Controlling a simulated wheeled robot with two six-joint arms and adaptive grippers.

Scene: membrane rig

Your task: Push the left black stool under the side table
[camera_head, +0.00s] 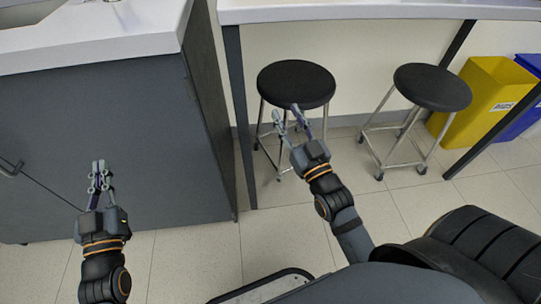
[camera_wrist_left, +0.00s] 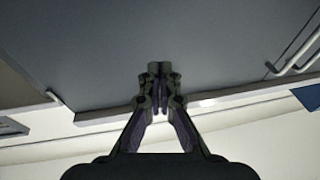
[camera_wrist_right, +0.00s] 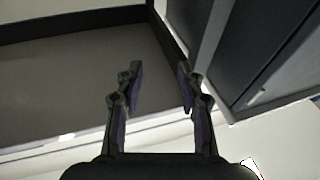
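The left black stool (camera_head: 296,82) has a round black seat and metal legs. It stands upright on the floor in front of the side table (camera_head: 370,11), whose white top runs along the upper edge of the head view. My right gripper (camera_head: 288,114) is open and empty at the near side of this stool, overlapping its front seat edge and legs; I cannot tell whether it touches. It also shows open in the right wrist view (camera_wrist_right: 160,82). My left gripper (camera_head: 99,168) is shut and empty in front of the grey cabinet; its fingertips meet in the left wrist view (camera_wrist_left: 160,72).
A second black stool (camera_head: 432,87) stands to the right. A yellow bin (camera_head: 490,95) and a blue bin (camera_head: 527,70) stand at the far right. The grey cabinet (camera_head: 110,140) fills the left. Dark table legs (camera_head: 240,110) frame the space. Floor before the stools is tiled.

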